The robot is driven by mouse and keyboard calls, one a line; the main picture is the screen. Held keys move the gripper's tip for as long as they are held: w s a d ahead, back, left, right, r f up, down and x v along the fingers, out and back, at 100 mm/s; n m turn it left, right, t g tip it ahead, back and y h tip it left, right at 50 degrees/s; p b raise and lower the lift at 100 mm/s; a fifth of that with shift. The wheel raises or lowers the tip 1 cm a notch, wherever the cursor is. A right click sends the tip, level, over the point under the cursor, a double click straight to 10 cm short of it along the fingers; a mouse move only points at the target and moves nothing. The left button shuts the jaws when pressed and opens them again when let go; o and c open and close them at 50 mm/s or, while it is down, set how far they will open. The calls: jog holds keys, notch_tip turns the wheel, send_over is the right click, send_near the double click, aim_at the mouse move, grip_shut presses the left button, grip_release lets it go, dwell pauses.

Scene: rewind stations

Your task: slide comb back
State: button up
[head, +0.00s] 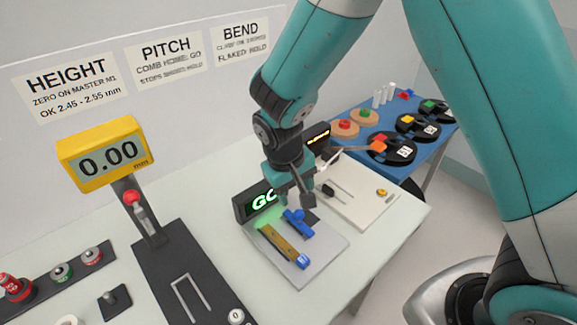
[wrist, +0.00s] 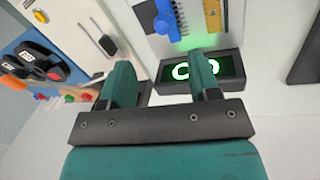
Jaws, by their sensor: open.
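The blue comb (head: 298,222) lies on a light grey plate (head: 330,241), beside a yellow strip (head: 283,246) with dark marks. In the wrist view the comb (wrist: 166,18) shows at the top, left of the yellow strip (wrist: 208,14). My gripper (head: 296,197) is above the far end of the plate, close to the comb in the picture. In the wrist view my gripper (wrist: 164,80) is open, with nothing between its two fingers. The comb is beyond the fingertips, apparently not touched. The GO display (head: 262,200) glows green behind the plate.
Left stands a yellow gauge (head: 106,153) reading 0.00 on a dark base. Right of the plate is a pale board (head: 360,200) with a dark block and an amber display behind. A blue table (head: 395,130) holds several reels. The table front is clear.

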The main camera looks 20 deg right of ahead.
notch_tip(320, 180, up, 8)
jog(key=a, duration=0.1)
jog(key=shift+s+a+r, duration=0.15)
jog(key=shift+a, duration=0.15)
jog(key=s+r+n+y, duration=0.2)
jog(key=s+r, duration=0.3)
jog(key=s, duration=0.4)
jog(key=s+r+n+y, duration=0.2)
jog(key=s+r+y, duration=0.2)
jog(key=s, duration=0.6)
jog(key=shift+s+r+n, duration=0.15)
jog(key=shift+r+n, duration=0.25)
jog(key=shift+r, duration=0.35)
